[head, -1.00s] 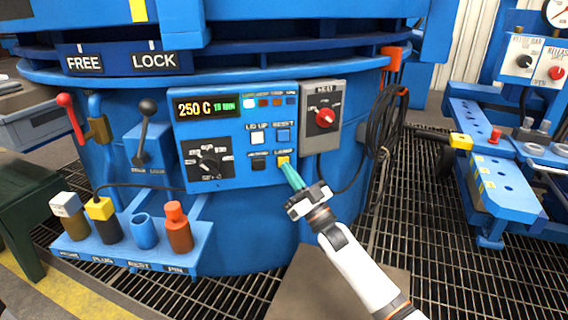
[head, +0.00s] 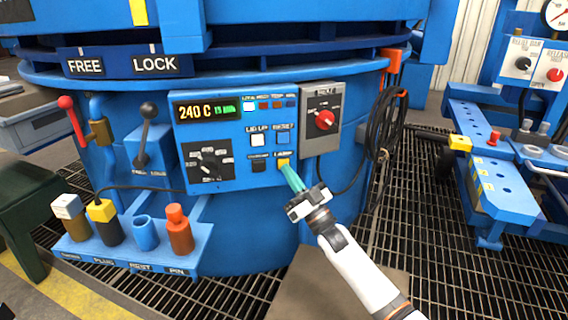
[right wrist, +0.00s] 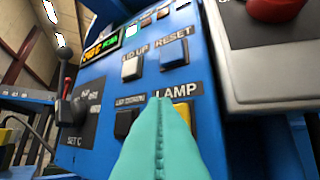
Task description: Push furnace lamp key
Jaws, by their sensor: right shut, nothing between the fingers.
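The yellow lamp key (head: 283,163) sits at the lower right of the blue control panel (head: 226,182), under a LAMP label. In the right wrist view the lamp key (right wrist: 184,104) is mostly hidden behind my fingers. My right gripper (head: 287,168) is shut and empty, its teal fingertips at the lamp key's lower edge. In the right wrist view its fingers (right wrist: 160,125) point up at the key. I cannot tell whether they touch it. The display (head: 207,109) reads 240 C. My left gripper is not in view.
Near the lamp key are a black key (head: 259,166), a white LID UP key (head: 257,139) and a blue RESET key (head: 284,137). A grey box with a red knob (head: 324,120) stands to the right. A shelf (head: 190,262) with several plugs juts out at lower left.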

